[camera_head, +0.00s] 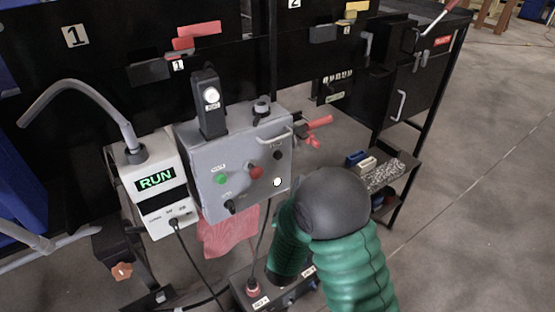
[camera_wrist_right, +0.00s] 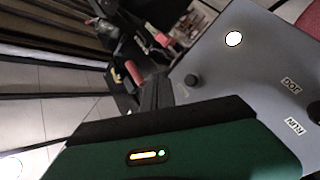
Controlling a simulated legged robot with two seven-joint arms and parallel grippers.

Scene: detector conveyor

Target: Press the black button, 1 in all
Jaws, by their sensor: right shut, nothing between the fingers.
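The black button (camera_head: 278,155) sits near the right edge of the grey control box (camera_head: 205,155), above a round white button (camera_head: 277,182). In the right wrist view, a round black button (camera_wrist_right: 190,80) stands out from the panel near its edge, with the white button (camera_wrist_right: 234,39) beyond it. My right gripper (camera_wrist_right: 155,92) shows there as dark fingers, shut and empty, pointing toward the panel and apart from the black button as far as I can tell. In the head view my green right arm hides most of the gripper. My left gripper is not in view.
The box also carries a green button (camera_head: 220,179), a red button (camera_head: 256,172) and a dark knob (camera_head: 230,205). A white unit reading RUN (camera_head: 157,180) stands to its left. Red-handled clamps (camera_head: 316,124) are behind its right side. Cables hang below. Open floor lies right.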

